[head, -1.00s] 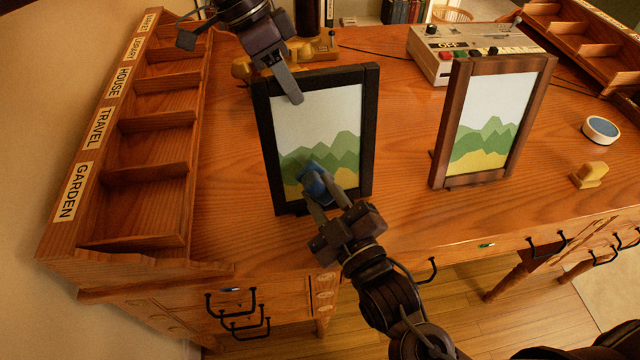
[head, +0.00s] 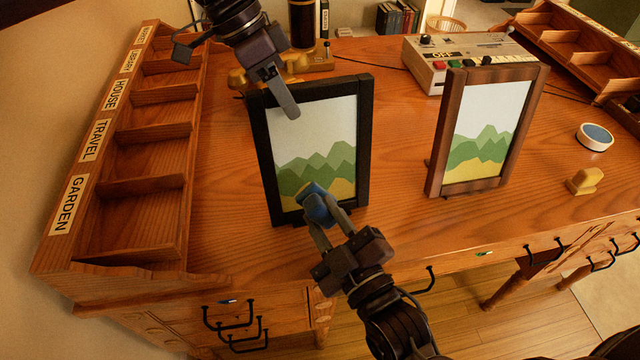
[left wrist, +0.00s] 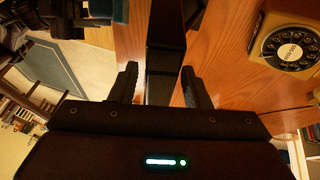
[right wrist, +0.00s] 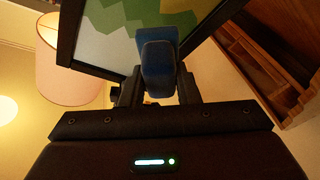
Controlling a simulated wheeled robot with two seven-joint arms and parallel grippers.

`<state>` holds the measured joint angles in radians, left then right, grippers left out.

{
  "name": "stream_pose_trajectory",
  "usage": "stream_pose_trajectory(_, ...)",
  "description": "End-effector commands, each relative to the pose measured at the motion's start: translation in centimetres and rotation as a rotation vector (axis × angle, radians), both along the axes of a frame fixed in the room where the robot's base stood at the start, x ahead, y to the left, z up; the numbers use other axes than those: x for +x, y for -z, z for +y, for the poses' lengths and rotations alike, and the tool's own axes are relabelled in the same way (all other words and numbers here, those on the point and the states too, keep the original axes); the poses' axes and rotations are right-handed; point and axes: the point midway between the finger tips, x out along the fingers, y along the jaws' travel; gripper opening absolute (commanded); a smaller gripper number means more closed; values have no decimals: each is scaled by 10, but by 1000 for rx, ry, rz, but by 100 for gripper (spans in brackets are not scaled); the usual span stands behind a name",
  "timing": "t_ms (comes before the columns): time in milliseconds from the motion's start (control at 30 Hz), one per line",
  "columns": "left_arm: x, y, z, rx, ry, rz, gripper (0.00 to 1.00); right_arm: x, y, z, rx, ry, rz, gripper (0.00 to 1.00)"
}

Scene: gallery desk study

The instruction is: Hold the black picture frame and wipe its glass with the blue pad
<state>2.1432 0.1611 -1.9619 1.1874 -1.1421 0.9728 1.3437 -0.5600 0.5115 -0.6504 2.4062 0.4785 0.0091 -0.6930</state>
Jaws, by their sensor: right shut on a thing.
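The black picture frame (head: 363,140) stands upright on the desk, with a green and yellow hill picture behind its glass. My left gripper (head: 280,92) is at its top edge, one finger in front. In the left wrist view the black frame bar (left wrist: 165,50) lies between the open fingers (left wrist: 160,88), with gaps beside it. My right gripper (head: 330,217) is shut on the blue pad (head: 317,203) in front of the lower glass. The right wrist view shows the pad (right wrist: 158,70) before the frame (right wrist: 66,40); I cannot tell whether it touches the glass.
A brown wooden frame (head: 438,150) stands to the right. A labelled sorter (head: 118,140) lines the left side. Behind are a switch box (head: 440,75) and a telephone (left wrist: 290,45). A round blue-topped tin (head: 594,137) and a yellow block (head: 584,181) lie at right.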

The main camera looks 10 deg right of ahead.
Motion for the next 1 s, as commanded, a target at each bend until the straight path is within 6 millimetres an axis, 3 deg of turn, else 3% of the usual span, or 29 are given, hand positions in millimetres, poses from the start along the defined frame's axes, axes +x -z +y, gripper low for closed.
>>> stream_pose_trajectory(433, 2, -10, 4, 0, -2, -2, 49, 0, 0, 0, 0, 1, -1, 10)
stream_pose_trajectory(833, 15, -84, 35, 3, -3, -7, 49, 0, 0, 0, 0, 1, -1, 10)
stream_pose_trajectory(1000, 18, -99, 43, 1, -1, -1, 49, 0, 0, 0, 0, 0, 0, 10)
